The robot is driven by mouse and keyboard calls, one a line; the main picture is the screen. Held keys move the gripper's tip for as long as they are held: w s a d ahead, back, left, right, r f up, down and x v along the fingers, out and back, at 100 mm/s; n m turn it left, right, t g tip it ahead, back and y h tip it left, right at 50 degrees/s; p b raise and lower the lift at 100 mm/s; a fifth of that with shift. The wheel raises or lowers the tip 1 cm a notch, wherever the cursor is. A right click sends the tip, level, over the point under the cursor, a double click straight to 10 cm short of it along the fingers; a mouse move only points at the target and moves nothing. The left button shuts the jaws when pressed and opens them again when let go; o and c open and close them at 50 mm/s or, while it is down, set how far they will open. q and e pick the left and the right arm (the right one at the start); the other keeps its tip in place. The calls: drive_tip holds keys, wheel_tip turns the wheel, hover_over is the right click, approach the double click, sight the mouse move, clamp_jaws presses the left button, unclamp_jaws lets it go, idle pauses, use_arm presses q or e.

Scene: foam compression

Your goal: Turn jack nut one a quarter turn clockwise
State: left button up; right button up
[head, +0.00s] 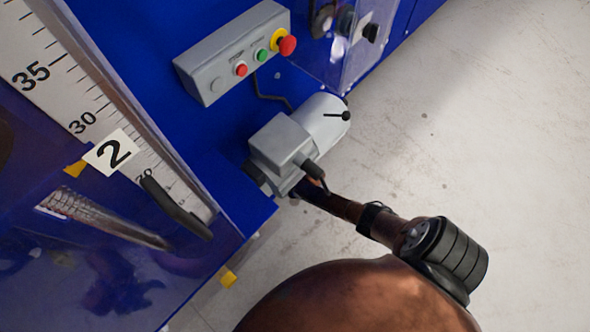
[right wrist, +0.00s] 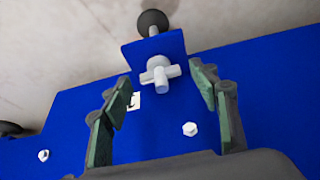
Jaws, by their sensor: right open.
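In the right wrist view, a pale grey jack nut (right wrist: 158,70) with stubby cross arms sits on a short rod at a blue bracket (right wrist: 178,42). A dark round foot (right wrist: 152,20) is beyond the bracket. My right gripper (right wrist: 161,80) is open, its green-padded fingers on either side of the nut with gaps to both. A small white label (right wrist: 134,101) is near the left finger; its mark is too small to read surely. In the head view my right arm reaches to beneath the grey motor, and its gripper is hidden. My left gripper is not in view.
The blue machine (head: 232,190) carries a scale (head: 75,85), a "2" plate (head: 113,152), a button box (head: 235,55) and a grey motor (head: 280,143) close to my arm. White bolts (right wrist: 190,129) stud the blue plate. The concrete floor (head: 480,130) at right is clear.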

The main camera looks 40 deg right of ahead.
drive_tip(key=shift+r, duration=0.1)
drive_tip(key=v, duration=1.1)
drive_tip(key=shift+s+r, duration=0.15)
drive_tip(key=shift+r, duration=0.25)
